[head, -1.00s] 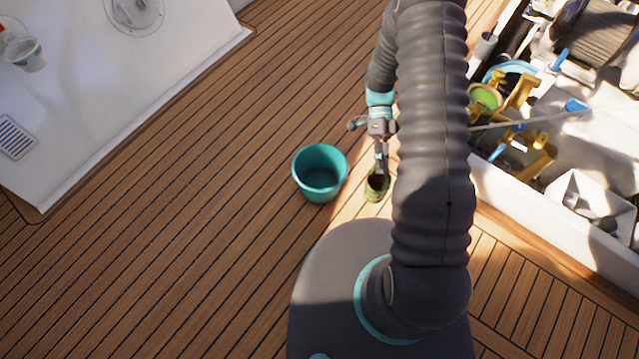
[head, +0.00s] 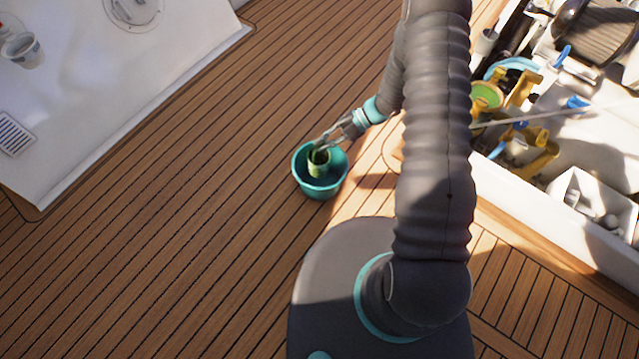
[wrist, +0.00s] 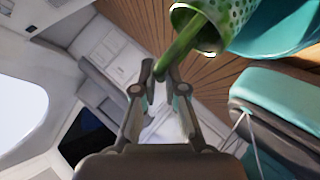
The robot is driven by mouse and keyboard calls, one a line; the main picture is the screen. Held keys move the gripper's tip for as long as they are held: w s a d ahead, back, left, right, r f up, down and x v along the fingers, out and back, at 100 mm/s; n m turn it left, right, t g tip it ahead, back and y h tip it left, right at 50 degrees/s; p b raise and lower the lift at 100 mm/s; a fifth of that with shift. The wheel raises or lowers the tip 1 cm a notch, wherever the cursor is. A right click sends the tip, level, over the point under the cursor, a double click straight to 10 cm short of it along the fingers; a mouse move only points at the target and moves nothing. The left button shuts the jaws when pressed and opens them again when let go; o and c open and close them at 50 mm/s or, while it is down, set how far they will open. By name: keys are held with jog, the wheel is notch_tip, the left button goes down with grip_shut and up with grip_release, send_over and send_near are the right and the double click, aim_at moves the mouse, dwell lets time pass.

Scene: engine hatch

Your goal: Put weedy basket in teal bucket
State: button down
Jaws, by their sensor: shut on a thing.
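The teal bucket (head: 320,188) stands on the wooden deck, left of my arm. The weedy basket (head: 318,164), small and green, shows over the mouth of the bucket. I cannot tell whether it hangs above the rim or sits partly within. My gripper (head: 321,145) is shut on it from the upper right. In the wrist view the perforated basket (wrist: 211,24) hangs tilted, with a green strand running to my fingertips (wrist: 163,72). The bucket (wrist: 275,30) shows behind it at the top right.
An open engine hatch (head: 545,115) with yellow and blue parts lies to the right. A white box (head: 592,200) stands in it. A white bucket (head: 24,50) is on the white raised surface at the upper left. The deck left of the teal bucket is clear.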

aim_at(324, 160)
jog(key=shift+w+d+f+b, duration=0.15)
jog(key=shift+f+b, duration=0.15)
jog(key=shift+b, duration=0.45)
jog(key=shift+f+b, duration=0.3)
jog(key=shift+f, duration=4.35)
jog(key=shift+f, duration=0.15)
jog(key=c, duration=1.2)
grip_release()
jog(key=shift+c, duration=0.2)
